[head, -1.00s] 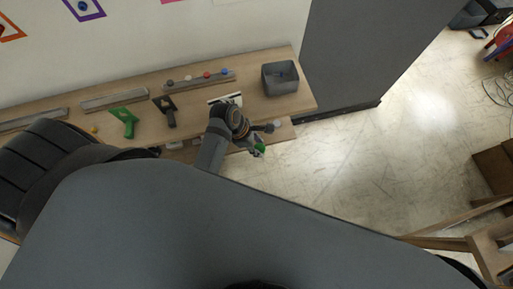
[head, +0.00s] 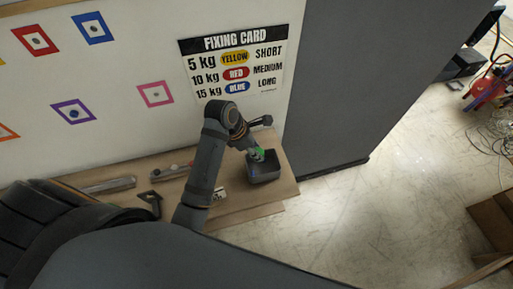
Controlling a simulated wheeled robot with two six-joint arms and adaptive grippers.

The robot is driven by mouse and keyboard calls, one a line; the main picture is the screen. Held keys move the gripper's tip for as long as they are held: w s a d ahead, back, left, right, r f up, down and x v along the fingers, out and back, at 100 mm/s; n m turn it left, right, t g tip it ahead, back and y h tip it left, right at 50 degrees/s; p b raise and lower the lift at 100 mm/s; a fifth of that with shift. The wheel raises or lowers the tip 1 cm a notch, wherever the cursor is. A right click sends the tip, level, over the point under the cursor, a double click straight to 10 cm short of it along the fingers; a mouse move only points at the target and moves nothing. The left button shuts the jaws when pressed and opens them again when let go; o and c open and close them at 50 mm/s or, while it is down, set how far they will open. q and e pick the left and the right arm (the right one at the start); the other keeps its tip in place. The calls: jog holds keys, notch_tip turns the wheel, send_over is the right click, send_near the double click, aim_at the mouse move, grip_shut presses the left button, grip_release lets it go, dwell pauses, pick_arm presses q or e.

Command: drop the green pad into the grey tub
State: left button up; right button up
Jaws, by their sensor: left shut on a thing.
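The green pad (head: 260,151) is small and shows between the fingers of my left gripper (head: 257,154) in the head view. The gripper is shut on it and partly hides it. The grey tub (head: 265,176) stands on the right end of the wooden shelf. The gripper and pad are at the tub's far rim, over or just above its opening; the exact height is hard to tell. A small blue thing shows inside the tub. My right gripper is not in view.
The wooden shelf (head: 285,190) runs along the wall, with a dark bracket (head: 151,201) and grey trays (head: 108,186) to the left. A fixing card (head: 235,65) hangs on the wall above. A dark grey panel (head: 345,90) rises right of the tub.

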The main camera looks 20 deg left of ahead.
pick_arm(q)
notch_tip(320, 180, down, 2)
jog(key=shift+s+f, duration=0.1)
jog(key=shift+s, duration=0.05)
jog(key=f, duration=0.1)
jog(key=w+f, duration=0.1)
jog(key=f, duration=0.1)
jog(key=shift+f, duration=0.3)
jog(key=o, duration=0.4)
jog(key=shift+s, duration=0.15)
jog(key=shift+o, duration=2)
jog(key=v, duration=1.2)
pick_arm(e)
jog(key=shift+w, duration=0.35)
